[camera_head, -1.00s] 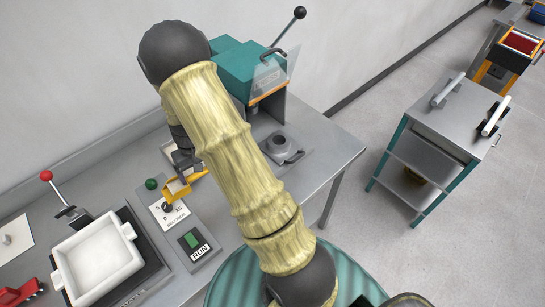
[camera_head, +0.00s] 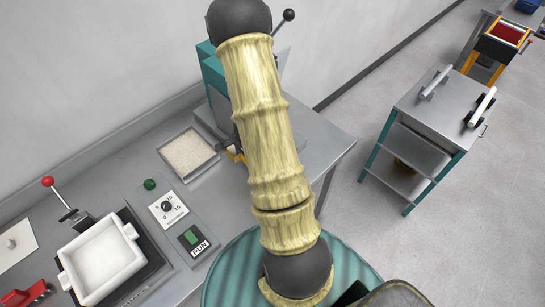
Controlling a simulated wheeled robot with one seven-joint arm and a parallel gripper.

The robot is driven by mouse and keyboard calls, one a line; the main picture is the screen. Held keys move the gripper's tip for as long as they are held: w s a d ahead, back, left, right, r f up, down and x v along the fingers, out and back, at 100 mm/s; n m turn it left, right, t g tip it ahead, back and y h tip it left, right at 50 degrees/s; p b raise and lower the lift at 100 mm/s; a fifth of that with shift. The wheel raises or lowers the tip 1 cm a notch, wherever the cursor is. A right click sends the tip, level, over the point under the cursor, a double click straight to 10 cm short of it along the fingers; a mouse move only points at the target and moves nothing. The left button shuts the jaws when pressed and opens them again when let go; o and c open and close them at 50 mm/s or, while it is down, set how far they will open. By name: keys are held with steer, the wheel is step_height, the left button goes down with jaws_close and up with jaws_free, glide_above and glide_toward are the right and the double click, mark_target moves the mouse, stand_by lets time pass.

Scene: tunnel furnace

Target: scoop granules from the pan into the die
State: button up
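A shallow square grey pan (camera_head: 164,151) of pale granules lies on the bench, left of my arm. A small part of the yellow scoop (camera_head: 235,154) shows at the left edge of my padded arm, right of the pan. My gripper is almost wholly hidden behind the arm; the scoop has travelled with it and appears still held. The scoop's load cannot be seen. The die is hidden behind my arm; a round grey piece with a handle stood in that area in the earlier view. The teal press (camera_head: 215,84) stands behind, partly covered by my arm.
A white square dish (camera_head: 129,231) sits on a dark plate at lower left, near a red-knobbed lever (camera_head: 47,182). A dial panel (camera_head: 167,206) and RUN button box (camera_head: 193,242) lie in front of the pan. A grey cart (camera_head: 437,105) stands right, across open floor.

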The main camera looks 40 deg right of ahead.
steer(key=s+d+r+m+p, duration=0.1)
steer(key=s+d+m, duration=0.4)
steer(key=s+m, duration=0.1)
steer(key=shift+m+h, duration=0.3)
steer(key=shift+m, duration=0.5)
steer(key=shift+r, duration=0.1)
steer(key=w+d+m+t+y, duration=0.1)
steer(key=w+d+t+y, duration=0.2)
steer(key=d+y, duration=0.4)
steer(key=shift+w+d+r+m+t+y, duration=0.3)
steer(key=shift+t+y, duration=0.6)
steer(key=shift+y, duration=1)
steer(key=shift+s+d+f, duration=0.1)
steer(key=shift+s, duration=0.05)
stand_by(0.8)
